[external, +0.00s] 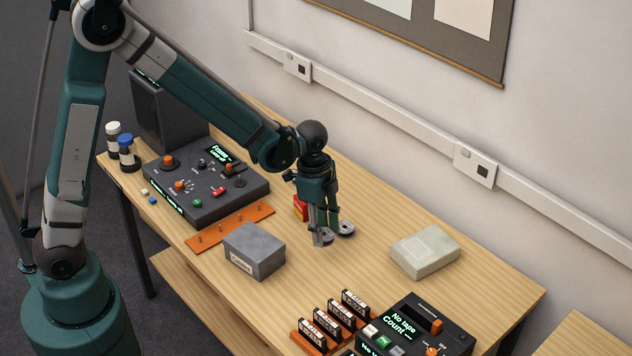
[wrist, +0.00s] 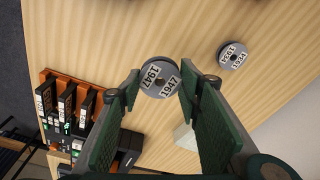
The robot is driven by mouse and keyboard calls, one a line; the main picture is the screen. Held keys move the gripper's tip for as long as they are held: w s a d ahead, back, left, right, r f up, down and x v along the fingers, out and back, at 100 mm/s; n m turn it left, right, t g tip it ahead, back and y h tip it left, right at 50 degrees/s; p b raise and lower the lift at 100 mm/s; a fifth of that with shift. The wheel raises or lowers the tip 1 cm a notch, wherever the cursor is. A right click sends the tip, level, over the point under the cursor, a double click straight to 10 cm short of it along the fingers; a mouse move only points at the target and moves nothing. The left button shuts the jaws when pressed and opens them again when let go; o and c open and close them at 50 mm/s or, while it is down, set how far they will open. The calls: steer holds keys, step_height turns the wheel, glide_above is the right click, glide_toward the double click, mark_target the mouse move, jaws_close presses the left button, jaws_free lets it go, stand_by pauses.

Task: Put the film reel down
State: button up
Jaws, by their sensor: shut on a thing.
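A grey film reel marked 1947 (wrist: 160,77) sits between the fingertips of my gripper (wrist: 158,88) in the wrist view. My gripper (external: 324,238) is shut on it, low over the middle of the table in the external view. The held reel is partly hidden by the fingers there, and I cannot tell whether it touches the table. A second, similar grey reel (wrist: 233,56), with small number labels, lies on the table beside it. This second reel also shows in the external view (external: 346,229), just right of the fingers.
The wooden table (external: 365,278) has free room in front of my gripper. A grey box (external: 254,251) stands to the left, a pale box (external: 425,251) to the right. A red box (external: 299,207) is close behind the fingers. Orange racks of black cartridges (external: 327,322) stand in front.

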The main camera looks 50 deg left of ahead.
steer(key=shift+s+a+r, duration=0.2)
steer(key=shift+a+r, duration=0.05)
steer(key=shift+a, duration=0.1)
steer(key=s+a+r+p, duration=0.1)
steer(key=s+a+r, duration=0.3)
steer(key=s+a, duration=0.2)
steer(key=s+a+r+n+p, duration=0.1)
steer(key=s+a+r+p, duration=0.1)
steer(key=s+a+r, duration=0.2)
steer(key=s+a, duration=0.3)
steer(key=shift+s+a, duration=0.15)
steer(key=shift+s, duration=0.15)
steer(key=shift+f, duration=0.2)
glide_above(254, 241)
steer(key=shift+s+a+f+b, duration=0.1)
steer(key=shift+f+b, duration=0.05)
steer(key=shift+f, duration=1.25)
steer(key=shift+a+f+b, duration=0.1)
steer(key=shift+f+b, duration=0.05)
steer(key=shift+f, duration=1.25)
steer(key=shift+f, duration=0.1)
steer(key=shift+f+b, duration=0.3)
steer(key=shift+f, duration=1.7)
